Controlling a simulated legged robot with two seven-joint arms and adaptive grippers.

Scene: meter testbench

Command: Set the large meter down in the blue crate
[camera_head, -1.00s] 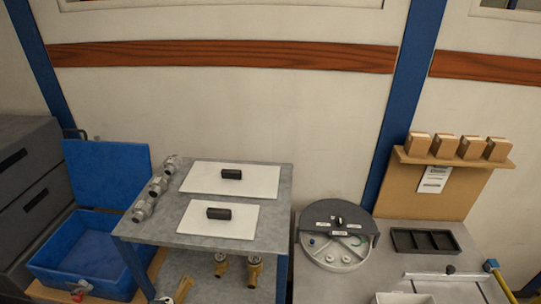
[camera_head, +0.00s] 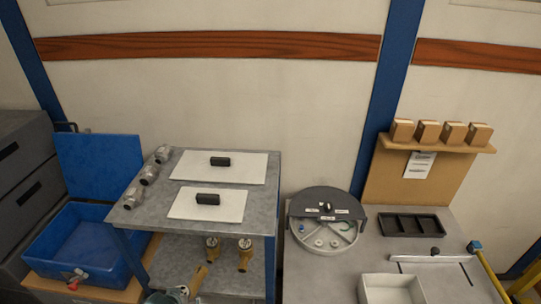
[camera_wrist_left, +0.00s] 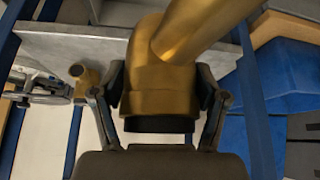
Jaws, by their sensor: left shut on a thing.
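In the left wrist view my left gripper (camera_wrist_left: 160,90) is shut on the brass body of the large meter (camera_wrist_left: 165,60), with a finger on each side. A thick brass pipe leads up from the body. In the head view a brass pipe piece (camera_head: 199,280) with a grey-blue round part shows at the bottom edge, seemingly the held meter; my gripper is not clear there. The blue crate (camera_head: 88,245) stands at the left, open and empty inside, its lid raised behind. Blue surfaces, likely the crate (camera_wrist_left: 285,85), show at the right of the wrist view. My right gripper is not in view.
A grey two-level cart (camera_head: 255,205) stands right of the crate, with white boards and grey fittings on top. Two smaller brass meters (camera_head: 245,256) sit on its lower shelf. Grey drawers (camera_head: 28,180) stand left of the crate. A bench (camera_head: 455,235) is at the right.

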